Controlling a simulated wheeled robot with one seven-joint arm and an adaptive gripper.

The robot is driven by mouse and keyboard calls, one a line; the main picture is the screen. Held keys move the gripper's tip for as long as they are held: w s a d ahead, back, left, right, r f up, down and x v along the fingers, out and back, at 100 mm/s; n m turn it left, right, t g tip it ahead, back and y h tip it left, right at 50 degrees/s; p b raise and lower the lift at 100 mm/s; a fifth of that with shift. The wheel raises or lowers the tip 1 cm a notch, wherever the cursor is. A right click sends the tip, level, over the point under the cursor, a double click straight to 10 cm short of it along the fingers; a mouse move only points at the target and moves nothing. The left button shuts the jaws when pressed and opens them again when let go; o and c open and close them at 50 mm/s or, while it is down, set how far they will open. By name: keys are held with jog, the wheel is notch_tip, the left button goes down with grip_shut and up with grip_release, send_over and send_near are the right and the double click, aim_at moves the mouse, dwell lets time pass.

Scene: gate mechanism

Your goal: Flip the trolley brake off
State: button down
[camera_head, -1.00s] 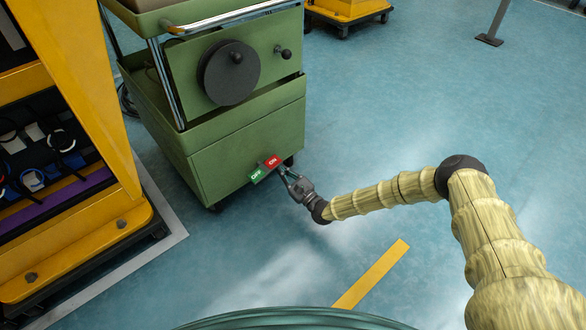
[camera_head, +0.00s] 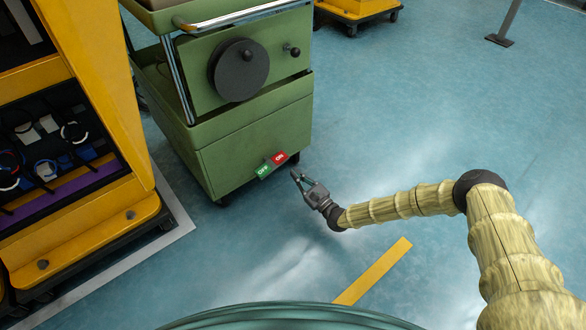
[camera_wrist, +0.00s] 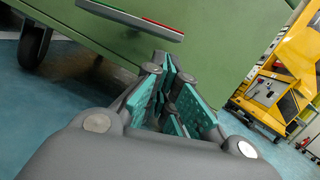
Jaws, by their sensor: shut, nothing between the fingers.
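The green trolley (camera_head: 240,150) stands at upper centre in the head view. Its brake pedal (camera_head: 270,166) sticks out low at its near right corner, with a green OFF half on the left and a red ON half on the right. In the wrist view the pedal (camera_wrist: 150,28) shows edge-on above my fingers, its tilt hard to judge. My gripper (camera_head: 295,174) is just to the right of and below the pedal, apart from it. Its fingers (camera_wrist: 172,88) are shut and empty, with teal pads visible.
A yellow rack (camera_head: 100,110) with cables and tools stands at left, close to the trolley. Dark trolley casters (camera_wrist: 34,46) touch the floor. A yellow machine (camera_wrist: 275,90) is at right in the wrist view.

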jog(key=shift+v, duration=2.3)
jog(key=shift+r, duration=0.15)
